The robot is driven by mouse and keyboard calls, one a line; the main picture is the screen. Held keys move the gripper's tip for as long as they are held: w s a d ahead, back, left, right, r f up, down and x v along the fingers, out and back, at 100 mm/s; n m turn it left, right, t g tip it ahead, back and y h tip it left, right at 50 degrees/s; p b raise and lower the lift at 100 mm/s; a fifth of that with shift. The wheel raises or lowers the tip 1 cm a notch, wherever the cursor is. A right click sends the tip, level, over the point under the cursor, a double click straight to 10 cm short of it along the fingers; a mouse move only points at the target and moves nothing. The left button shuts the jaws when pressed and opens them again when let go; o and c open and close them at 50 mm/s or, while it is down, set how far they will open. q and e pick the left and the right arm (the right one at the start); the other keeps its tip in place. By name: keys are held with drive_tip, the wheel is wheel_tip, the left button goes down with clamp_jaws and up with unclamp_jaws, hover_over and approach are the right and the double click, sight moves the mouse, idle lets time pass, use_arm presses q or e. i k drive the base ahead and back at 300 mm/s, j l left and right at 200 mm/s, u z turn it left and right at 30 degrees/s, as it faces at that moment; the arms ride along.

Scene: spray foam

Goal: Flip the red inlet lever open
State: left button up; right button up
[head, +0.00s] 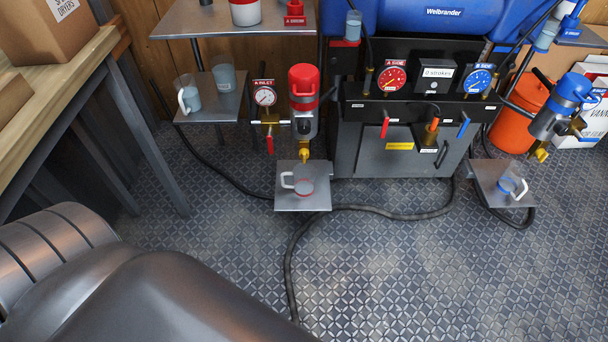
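A small red lever (270,145) hangs straight down below the brass fitting under the gauge labelled A INLET (265,97). The brass valve body (268,117) sits just above it, left of the red-topped pump (303,95). A second red lever (385,125) is on the front of the machine, below the red gauge (391,80), and tilts slightly. Neither of my grippers is in view. A large grey arm part of mine fills the lower left, well away from the levers.
A small stand with a clear cup (303,182) is below the pump. A grey shelf (225,104) with cups is left of the gauge. A workbench (60,75) stands at the left. A black hose (300,240) crosses the patterned floor, which is otherwise open in front.

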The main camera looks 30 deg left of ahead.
sight(270, 130)
drive_tip(key=u, duration=1.25)
